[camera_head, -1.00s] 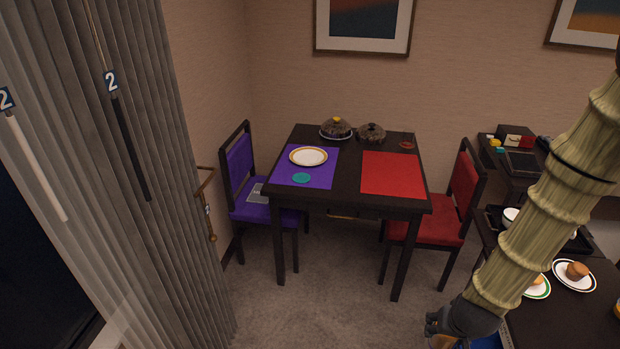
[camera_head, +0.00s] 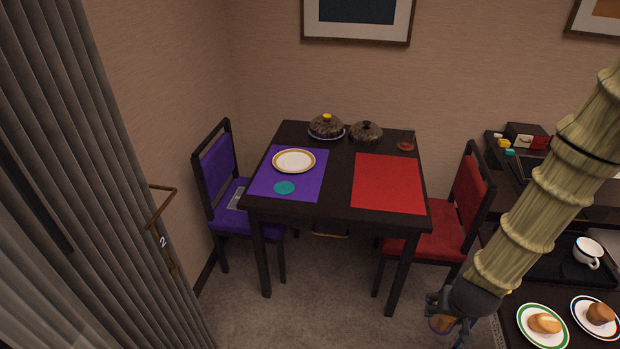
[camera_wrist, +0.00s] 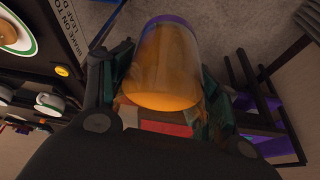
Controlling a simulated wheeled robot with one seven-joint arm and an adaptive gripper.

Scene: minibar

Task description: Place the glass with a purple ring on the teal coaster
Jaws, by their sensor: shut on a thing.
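My gripper (camera_head: 442,312) is low at the right of the head view, away from the dining table. In the wrist view my gripper (camera_wrist: 165,95) is shut on a glass (camera_wrist: 167,65) that has a purple ring at its rim and an amber look. In the head view the glass (camera_head: 443,324) is small and partly hidden by the gripper. The teal coaster (camera_head: 284,188) lies flat and empty on the purple placemat (camera_head: 310,188), near the front left of the table, in front of a white plate.
The dining table (camera_head: 335,200) bears a gold-rimmed plate (camera_head: 294,161), a red placemat (camera_head: 388,184) and two dark domed pots at the back. A purple chair (camera_head: 218,170) and a red chair (camera_head: 470,195) flank it. A counter with cakes on plates (camera_head: 543,325) is at right. Carpet in front is free.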

